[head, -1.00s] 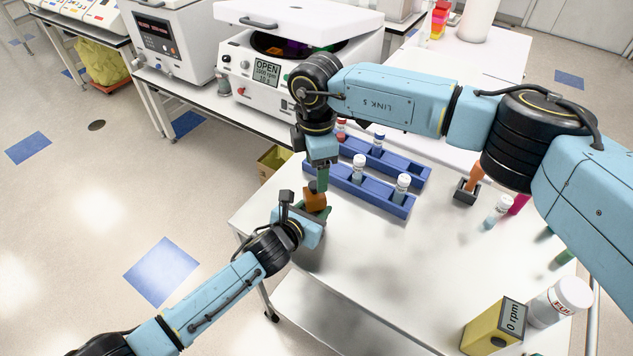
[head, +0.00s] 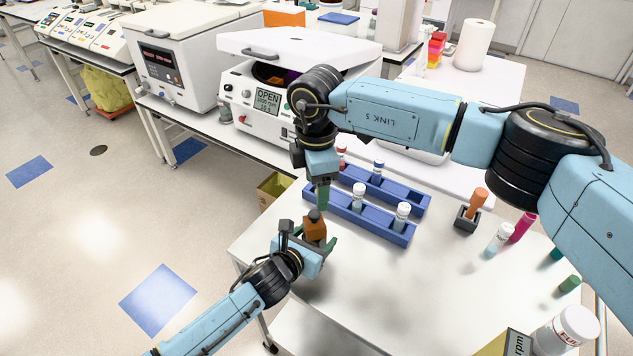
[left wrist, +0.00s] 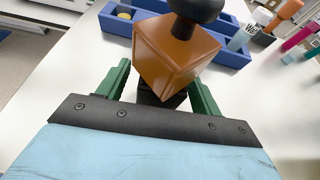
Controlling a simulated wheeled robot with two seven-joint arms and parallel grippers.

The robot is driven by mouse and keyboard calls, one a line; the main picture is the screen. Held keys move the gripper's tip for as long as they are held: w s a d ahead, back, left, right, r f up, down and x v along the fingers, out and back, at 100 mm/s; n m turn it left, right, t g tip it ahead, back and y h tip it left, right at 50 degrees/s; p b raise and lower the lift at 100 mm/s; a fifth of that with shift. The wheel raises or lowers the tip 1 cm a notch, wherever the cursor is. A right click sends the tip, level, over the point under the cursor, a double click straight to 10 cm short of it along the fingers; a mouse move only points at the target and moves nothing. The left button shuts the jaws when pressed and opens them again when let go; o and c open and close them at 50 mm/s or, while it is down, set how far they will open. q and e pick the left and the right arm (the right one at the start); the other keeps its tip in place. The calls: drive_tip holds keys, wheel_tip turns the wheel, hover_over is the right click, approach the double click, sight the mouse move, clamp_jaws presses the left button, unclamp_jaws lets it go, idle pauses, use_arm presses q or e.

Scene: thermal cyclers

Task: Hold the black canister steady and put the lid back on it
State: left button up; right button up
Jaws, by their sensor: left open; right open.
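An orange-brown box-shaped lid with a black knob (head: 315,229) stands at the left end of the white table. In the left wrist view the lid (left wrist: 172,55) is above the black canister (left wrist: 158,97), mostly hidden under it; whether it sits flush I cannot tell. The lid looks turned relative to my fingers. My left gripper (left wrist: 160,88) is open, its green fingers on either side of the canister, with gaps visible. My right gripper (head: 322,198) is open, pointing down just above and behind the knob; only one green finger shows clearly.
Blue racks (head: 372,215) with capped vials stand just behind. A dark holder with an orange piece (head: 467,217), a white-capped vial (head: 499,238) and a white jar (head: 568,330) are to the right. An open centrifuge (head: 270,95) stands beyond. The table's front middle is clear.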

use_arm(q)
drive_tip(key=p+v, duration=0.1)
drive_tip(key=v, duration=1.2)
drive_tip(key=shift+s+p, duration=0.2)
drive_tip(key=shift+p, duration=0.15)
use_arm(e)
drive_tip(key=shift+r, duration=0.85)
use_arm(q)
drive_tip(key=shift+a, duration=0.15)
